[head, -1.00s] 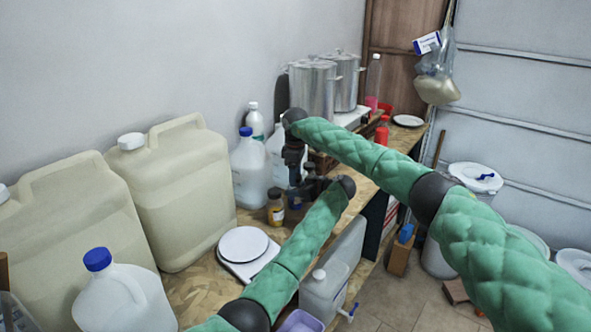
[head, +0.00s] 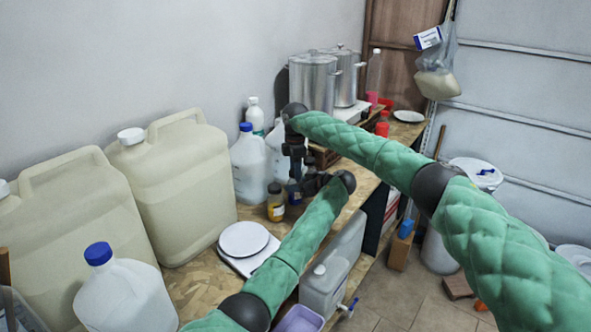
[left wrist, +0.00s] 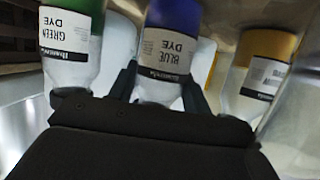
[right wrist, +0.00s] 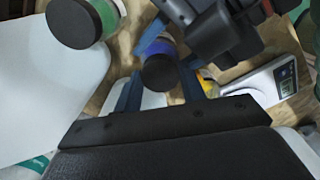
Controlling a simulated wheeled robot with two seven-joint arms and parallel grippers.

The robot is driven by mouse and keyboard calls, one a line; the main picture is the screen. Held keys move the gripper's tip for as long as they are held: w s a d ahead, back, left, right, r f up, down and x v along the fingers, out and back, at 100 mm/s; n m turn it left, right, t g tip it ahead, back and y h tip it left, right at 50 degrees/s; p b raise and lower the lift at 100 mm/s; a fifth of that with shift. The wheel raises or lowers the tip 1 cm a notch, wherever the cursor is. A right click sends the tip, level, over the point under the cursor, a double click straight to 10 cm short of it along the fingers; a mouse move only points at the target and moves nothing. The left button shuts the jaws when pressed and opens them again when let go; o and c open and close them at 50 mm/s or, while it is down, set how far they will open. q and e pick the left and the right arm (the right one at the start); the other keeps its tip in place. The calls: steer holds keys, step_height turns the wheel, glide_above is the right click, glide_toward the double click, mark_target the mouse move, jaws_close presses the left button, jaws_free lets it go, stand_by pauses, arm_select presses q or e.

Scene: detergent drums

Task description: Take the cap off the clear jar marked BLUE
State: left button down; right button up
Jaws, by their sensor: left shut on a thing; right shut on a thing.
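The clear jar marked BLUE (left wrist: 165,60) stands between my left gripper's fingers; its label reads BLUE DYE in the left wrist view. My left gripper (head: 304,187) is shut on the jar's body from the side. The jar's dark round cap (right wrist: 160,73) shows from above in the right wrist view, at the top of the jar. My right gripper (right wrist: 158,88) points down and is shut on this cap, a finger on either side. In the head view my right gripper (head: 295,172) and left gripper mostly hide the jar. Whether the cap is loose cannot be told.
A green dye jar (left wrist: 72,45) and a yellow dye jar (head: 276,207) stand close on either side. A scale (head: 243,240), white jugs (head: 249,165) and large beige canisters (head: 175,190) crowd the bench. Metal pots (head: 313,88) stand behind.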

steer(key=n, duration=0.7)
steer(key=shift+w+d, duration=0.1)
steer(key=n, duration=0.6)
steer(key=shift+r, duration=0.1)
steer(key=n, duration=0.7)
steer(key=shift+w, duration=0.1)
steer(key=n, duration=1.1)
arm_select(q)
steer(key=shift+s, duration=0.1)
arm_select(e)
steer(key=n, duration=0.6)
steer(key=shift+r, duration=0.1)
steer(key=n, duration=0.5)
steer(key=shift+n, duration=0.3)
steer(key=n, duration=0.4)
steer(key=shift+n, duration=0.4)
